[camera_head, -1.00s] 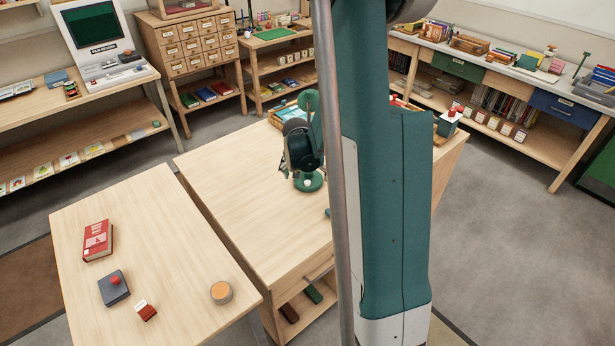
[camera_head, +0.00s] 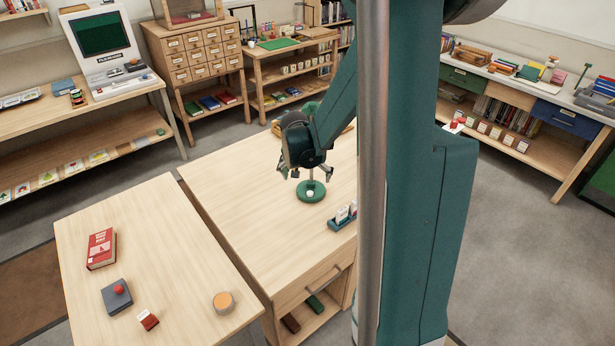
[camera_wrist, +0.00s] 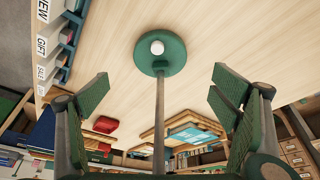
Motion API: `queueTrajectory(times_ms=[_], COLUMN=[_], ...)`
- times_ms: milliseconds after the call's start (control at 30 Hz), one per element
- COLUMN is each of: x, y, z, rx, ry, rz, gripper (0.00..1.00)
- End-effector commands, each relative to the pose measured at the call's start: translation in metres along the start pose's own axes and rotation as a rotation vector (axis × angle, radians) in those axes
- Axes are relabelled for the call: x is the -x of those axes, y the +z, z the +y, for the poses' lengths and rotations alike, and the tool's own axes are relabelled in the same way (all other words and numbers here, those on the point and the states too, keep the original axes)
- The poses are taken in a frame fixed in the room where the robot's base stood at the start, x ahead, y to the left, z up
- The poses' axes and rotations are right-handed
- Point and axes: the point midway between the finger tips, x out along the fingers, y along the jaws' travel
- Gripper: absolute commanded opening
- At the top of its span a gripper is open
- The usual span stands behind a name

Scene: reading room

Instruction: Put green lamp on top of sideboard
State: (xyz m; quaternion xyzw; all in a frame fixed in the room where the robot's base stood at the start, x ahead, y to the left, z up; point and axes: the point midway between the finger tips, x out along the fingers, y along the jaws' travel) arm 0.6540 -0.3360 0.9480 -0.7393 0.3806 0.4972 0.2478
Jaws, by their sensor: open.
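The green lamp (camera_head: 311,193) stands upright on the wooden table in the middle, with a round green base and a thin stem. Its upper part is mostly hidden behind my arm in the head view. In the wrist view the lamp's base (camera_wrist: 160,67) has a white knob, and the grey stem runs down the picture between my fingers. My gripper (camera_head: 305,171) is open around the stem, above the base, with a gap on both sides. A long sideboard (camera_head: 500,85) with green and blue drawers stands along the right wall; its top holds books and small things.
A lower table (camera_head: 165,235) at front left holds a red book (camera_head: 101,249), a grey box and small items. Grey floor is clear before the sideboard.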

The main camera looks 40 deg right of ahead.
Motion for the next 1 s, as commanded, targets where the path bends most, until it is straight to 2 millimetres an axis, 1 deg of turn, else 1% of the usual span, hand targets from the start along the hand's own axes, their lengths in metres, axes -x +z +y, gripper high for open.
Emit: queueTrajectory(times_ms=[700, 867, 1000], x=[0.003, 0.014, 0.034], y=[0.001, 0.005, 0.013], z=[-0.001, -0.005, -0.012], rx=[0.004, 0.023, 0.055], ry=[-0.002, -0.013, -0.032], rz=[0.0, 0.003, 0.009], gripper=[0.86, 0.86, 0.86])
